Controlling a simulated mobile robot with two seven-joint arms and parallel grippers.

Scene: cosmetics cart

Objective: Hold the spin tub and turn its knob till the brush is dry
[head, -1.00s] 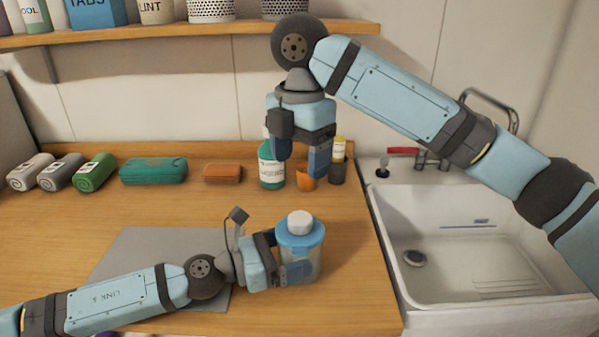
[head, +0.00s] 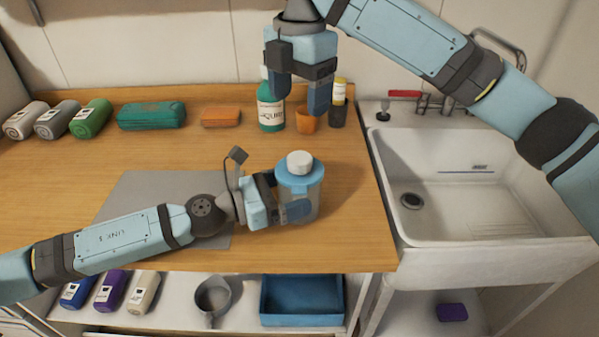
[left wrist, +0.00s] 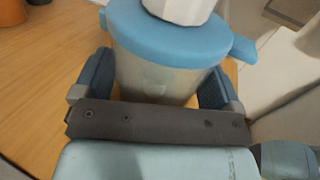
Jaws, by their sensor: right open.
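The spin tub (head: 309,204) stands upright near the front right of the wooden counter. It has a see-through body, a blue lid (head: 301,177) and a white knob (head: 300,162) on top. In the left wrist view the tub (left wrist: 155,75) sits between my left fingers, with the blue lid above them. My left gripper (head: 287,204) is shut on the tub's body from the left side. My right gripper (head: 298,95) is open and empty, pointing down above and behind the tub, clear of the knob. I cannot make out a brush inside the tub.
A grey mat (head: 135,195) lies under my left arm. The sink (head: 470,190) is on the right. A blue tray (head: 301,298) sits on the shelf below.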

